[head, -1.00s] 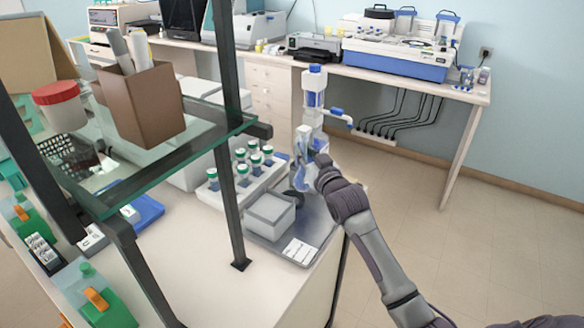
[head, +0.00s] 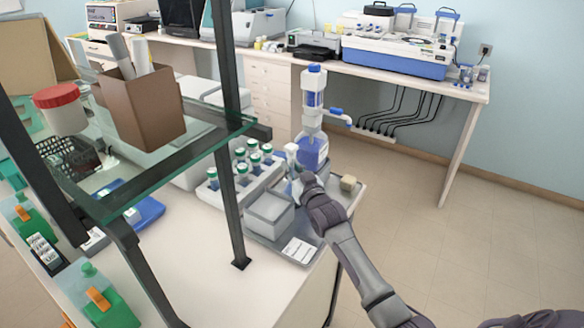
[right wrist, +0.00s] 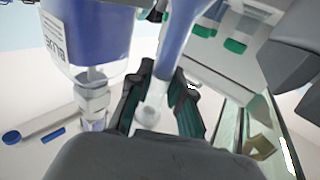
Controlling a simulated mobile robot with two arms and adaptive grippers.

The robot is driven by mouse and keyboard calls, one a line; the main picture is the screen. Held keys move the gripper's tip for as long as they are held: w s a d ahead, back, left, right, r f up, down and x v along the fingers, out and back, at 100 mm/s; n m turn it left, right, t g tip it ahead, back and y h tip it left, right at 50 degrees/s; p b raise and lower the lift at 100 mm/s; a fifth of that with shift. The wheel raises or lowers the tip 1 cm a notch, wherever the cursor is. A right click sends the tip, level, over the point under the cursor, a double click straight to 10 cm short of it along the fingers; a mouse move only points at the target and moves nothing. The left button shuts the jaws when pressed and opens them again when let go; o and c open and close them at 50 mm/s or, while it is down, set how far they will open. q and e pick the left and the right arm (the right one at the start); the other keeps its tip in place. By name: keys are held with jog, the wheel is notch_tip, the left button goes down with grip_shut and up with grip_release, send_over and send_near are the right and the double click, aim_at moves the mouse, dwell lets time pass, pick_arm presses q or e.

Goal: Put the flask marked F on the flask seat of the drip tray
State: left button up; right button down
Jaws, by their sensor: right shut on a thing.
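My right gripper (head: 300,182) is shut on a narrow flask with a pale upper end (head: 291,157). In the right wrist view the gripper's dark fingers (right wrist: 160,105) close around its neck, and its blue-tinted part (right wrist: 177,38) reaches away from them. No letter F can be read on it. The grey drip tray (head: 326,212) lies under and around the gripper at the bench corner. I cannot make out the flask seat; the gripper and flask cover that part. I cannot tell whether the flask touches the tray. My left gripper is not in view.
A dispenser bottle with blue liquid (head: 313,150) stands just behind the flask, very close in the right wrist view (right wrist: 95,35). A glass shelf (head: 165,165) stands left.

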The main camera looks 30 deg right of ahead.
jog(key=shift+f, duration=0.2)
jog(key=c, duration=1.1)
grip_release()
jog(key=shift+r, duration=0.3)
jog(key=s, duration=0.8)
jog(key=s+b, duration=0.1)
jog(key=s, duration=0.3)
jog(key=shift+a+f, duration=0.1)
jog(key=shift+a, duration=0.25)
